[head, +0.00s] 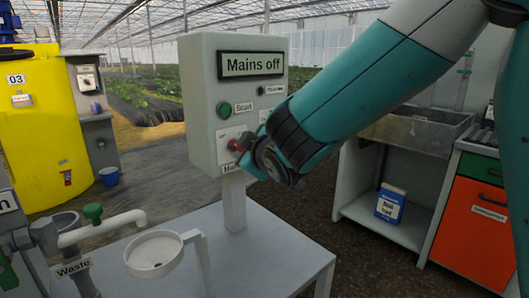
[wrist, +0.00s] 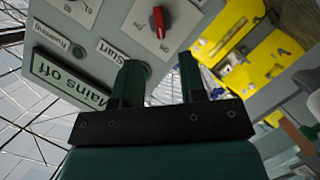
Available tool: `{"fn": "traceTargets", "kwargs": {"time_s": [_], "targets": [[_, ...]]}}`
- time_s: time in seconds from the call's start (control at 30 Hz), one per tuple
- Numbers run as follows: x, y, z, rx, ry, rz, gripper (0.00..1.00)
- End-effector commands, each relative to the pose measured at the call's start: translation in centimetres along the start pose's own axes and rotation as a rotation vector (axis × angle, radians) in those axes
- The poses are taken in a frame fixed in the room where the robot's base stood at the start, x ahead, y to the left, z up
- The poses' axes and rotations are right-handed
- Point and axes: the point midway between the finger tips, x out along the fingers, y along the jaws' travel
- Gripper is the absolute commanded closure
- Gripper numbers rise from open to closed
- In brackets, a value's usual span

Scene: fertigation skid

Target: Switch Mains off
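A grey control box (head: 205,110) on a post carries a sign reading "Mains off" (head: 252,65); the sign also shows, rotated, in the wrist view (wrist: 68,82). The red Mains switch (head: 236,145) sits on a pale plate low on the box's front. In the wrist view the red handle (wrist: 157,22) lies beyond the fingertips, roughly in line with the gap between them. My gripper (wrist: 160,75) is open, its two dark fingers apart with nothing between them. In the head view my wrist hides part of the box's lower right.
A green Start button (head: 225,109) and a small dark Running lamp (head: 261,91) sit above the switch. A Waste pipe (head: 100,228) with a green valve and a white cup (head: 153,254) stand on the grey table's left. A yellow tank (head: 35,130) stands behind.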

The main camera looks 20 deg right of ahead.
Motion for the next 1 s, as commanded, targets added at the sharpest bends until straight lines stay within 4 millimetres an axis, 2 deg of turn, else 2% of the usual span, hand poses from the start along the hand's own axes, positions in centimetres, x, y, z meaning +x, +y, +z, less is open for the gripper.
{"fn": "traceTargets", "kwargs": {"time_s": [0.03,0.2,0.4,0.57,1.0], "targets": [[-1.5,-0.1,-0.2,0.0,0.004,-0.002,0.62],[-5.2,-0.1,-0.1,0.0,0.004,-0.001,0.62],[-7.8,-0.1,-0.1,-0.001,0.001,-0.001,0.62],[-8.4,0.0,0.0,0.001,0.0,0.0,0.62],[-8.4,-0.1,0.1,0.005,-0.005,-0.005,0.62]]}}
